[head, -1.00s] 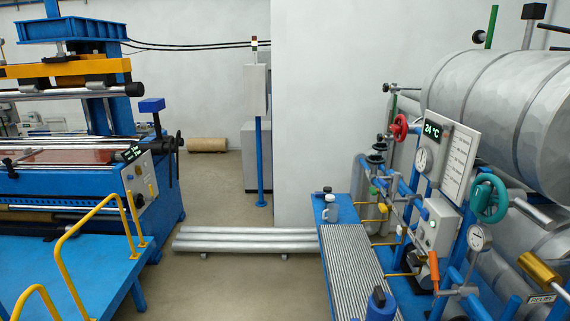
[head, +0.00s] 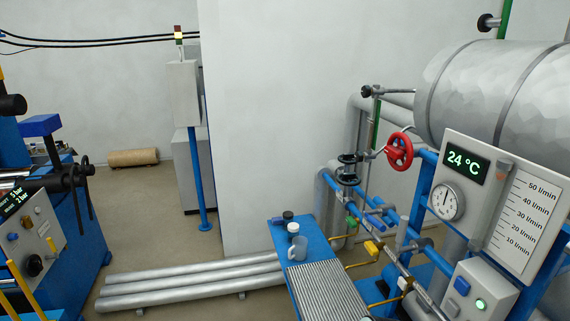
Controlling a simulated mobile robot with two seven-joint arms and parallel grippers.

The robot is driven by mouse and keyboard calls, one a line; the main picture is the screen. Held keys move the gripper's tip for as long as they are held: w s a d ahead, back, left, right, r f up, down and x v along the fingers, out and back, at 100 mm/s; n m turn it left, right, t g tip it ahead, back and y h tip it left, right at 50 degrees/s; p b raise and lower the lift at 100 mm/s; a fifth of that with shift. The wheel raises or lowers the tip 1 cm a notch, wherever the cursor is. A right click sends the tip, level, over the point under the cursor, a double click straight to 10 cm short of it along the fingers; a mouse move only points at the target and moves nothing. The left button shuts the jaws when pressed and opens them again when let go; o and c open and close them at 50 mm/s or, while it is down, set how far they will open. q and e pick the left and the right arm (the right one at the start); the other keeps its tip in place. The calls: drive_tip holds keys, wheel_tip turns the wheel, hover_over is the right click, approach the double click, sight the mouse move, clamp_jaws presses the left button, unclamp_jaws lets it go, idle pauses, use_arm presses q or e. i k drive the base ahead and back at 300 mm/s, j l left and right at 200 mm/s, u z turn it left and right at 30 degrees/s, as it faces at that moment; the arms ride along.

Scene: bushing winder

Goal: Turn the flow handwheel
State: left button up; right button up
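A red handwheel (head: 398,152) stands on the pipework at the right, left of the instrument panel. Black handwheels (head: 348,179) sit one above the other on a valve just left of it. No label shows which wheel is the flow handwheel. The white flow scale panel (head: 520,215) is marked from 10 to 50 l/min, and a display (head: 466,162) reads 24 °C. A round dial gauge (head: 447,201) is below the display. Neither of my grippers is in view.
A blue machine (head: 85,240) is at the left. Open floor (head: 150,225) lies between.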

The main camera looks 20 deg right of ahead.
sight(348, 177)
drive_tip(key=i, duration=1.65)
drive_tip(key=i+z, duration=0.1)
drive_tip(key=i, duration=0.4)
drive_tip(key=i+j+z, duration=0.15)
drive_tip(key=i, duration=0.3)
drive_tip(key=i+j+z, duration=0.1)
drive_tip(key=i, duration=0.35)
